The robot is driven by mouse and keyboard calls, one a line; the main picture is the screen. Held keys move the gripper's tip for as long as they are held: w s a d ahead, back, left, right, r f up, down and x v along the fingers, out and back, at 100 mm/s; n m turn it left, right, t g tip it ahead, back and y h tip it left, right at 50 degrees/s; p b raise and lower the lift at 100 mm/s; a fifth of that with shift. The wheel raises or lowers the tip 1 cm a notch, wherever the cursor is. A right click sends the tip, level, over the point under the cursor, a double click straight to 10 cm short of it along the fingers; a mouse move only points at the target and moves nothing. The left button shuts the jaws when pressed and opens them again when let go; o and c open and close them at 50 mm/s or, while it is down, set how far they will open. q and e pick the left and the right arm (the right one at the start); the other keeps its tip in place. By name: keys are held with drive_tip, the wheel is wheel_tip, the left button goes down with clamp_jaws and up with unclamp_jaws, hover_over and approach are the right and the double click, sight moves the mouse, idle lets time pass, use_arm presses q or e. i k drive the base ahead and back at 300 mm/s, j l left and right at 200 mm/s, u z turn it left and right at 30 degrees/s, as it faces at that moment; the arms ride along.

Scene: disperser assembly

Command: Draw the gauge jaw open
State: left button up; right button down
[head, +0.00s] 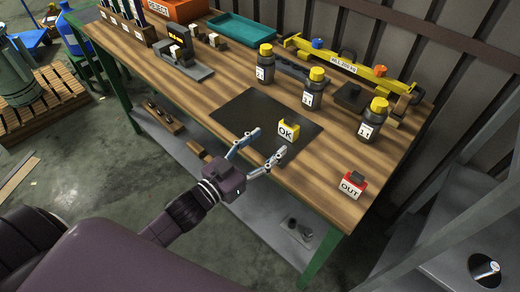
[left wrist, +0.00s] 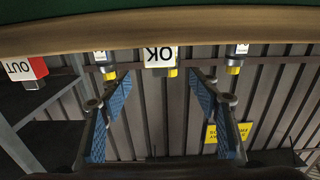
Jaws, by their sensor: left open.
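The gauge (head: 186,72) seems to be the dark grey device at the back left of the workbench, with a small lit orange display (head: 177,40) behind it. Its jaw is too small to make out, so I cannot tell how wide it stands. My left gripper (head: 269,143) is open and empty at the bench's front edge, near the yellow OK block (head: 288,131) and well to the front right of the gauge. In the left wrist view the two blue-padded fingers (left wrist: 160,88) are spread apart, with the OK block (left wrist: 160,55) beyond them. My right gripper is not in view.
Several dark bottles with yellow caps (head: 313,90) stand on the right half of the bench. A red OUT block (head: 352,185) is at the near right corner. A teal tray (head: 243,28) and a yellow bar (head: 345,64) lie at the back. The black mat (head: 240,112) is mostly clear.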

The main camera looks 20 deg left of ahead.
sight(187, 61)
drive_tip(key=u, duration=1.25)
